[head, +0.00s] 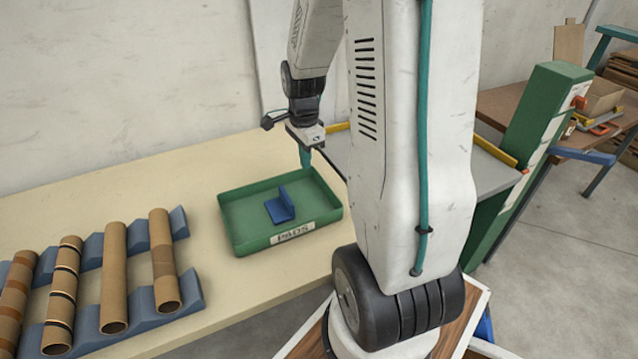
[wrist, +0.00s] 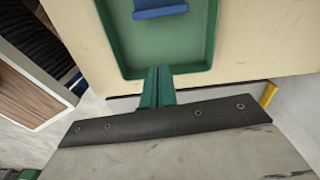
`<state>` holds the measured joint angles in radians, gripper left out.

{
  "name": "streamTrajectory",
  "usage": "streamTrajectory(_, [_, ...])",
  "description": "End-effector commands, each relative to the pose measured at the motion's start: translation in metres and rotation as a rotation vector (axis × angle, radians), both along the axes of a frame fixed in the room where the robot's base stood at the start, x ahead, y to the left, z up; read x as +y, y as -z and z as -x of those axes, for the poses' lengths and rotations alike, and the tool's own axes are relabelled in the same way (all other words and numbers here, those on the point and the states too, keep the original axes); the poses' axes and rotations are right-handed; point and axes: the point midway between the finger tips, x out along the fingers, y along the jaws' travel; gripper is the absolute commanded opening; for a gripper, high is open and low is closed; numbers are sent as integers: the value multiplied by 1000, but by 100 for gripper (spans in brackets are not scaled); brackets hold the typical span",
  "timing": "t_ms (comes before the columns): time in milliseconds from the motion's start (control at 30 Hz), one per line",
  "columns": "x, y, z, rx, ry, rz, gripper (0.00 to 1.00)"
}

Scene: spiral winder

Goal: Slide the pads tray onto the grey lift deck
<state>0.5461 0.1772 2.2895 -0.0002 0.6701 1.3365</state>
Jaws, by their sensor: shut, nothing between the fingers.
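The green pads tray (head: 232,238), with a label on its front wall, sits on the cream table near its right end. A blue angled piece (head: 281,207) lies inside. My gripper (head: 305,166) is shut and empty, pointing down at the tray's right end by the far corner. In the wrist view my teal fingers (wrist: 157,75) are together at the tray's end wall (wrist: 195,69); I cannot tell whether they touch it. The grey lift deck (head: 490,177) lies right of the table, largely hidden behind my arm.
Yellow strips (head: 495,150) edge the deck, and a green post (head: 535,130) stands at its right. Cardboard tubes (head: 113,275) lie on blue cradles (head: 190,290) at the table's left. The wall runs behind the table. A brown workbench (head: 508,108) stands farther right.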

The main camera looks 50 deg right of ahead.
Motion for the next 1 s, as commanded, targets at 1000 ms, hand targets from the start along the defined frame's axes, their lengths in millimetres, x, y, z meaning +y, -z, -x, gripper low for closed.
streamTrajectory(1000, [-45,114,13,4,86,-3,0])
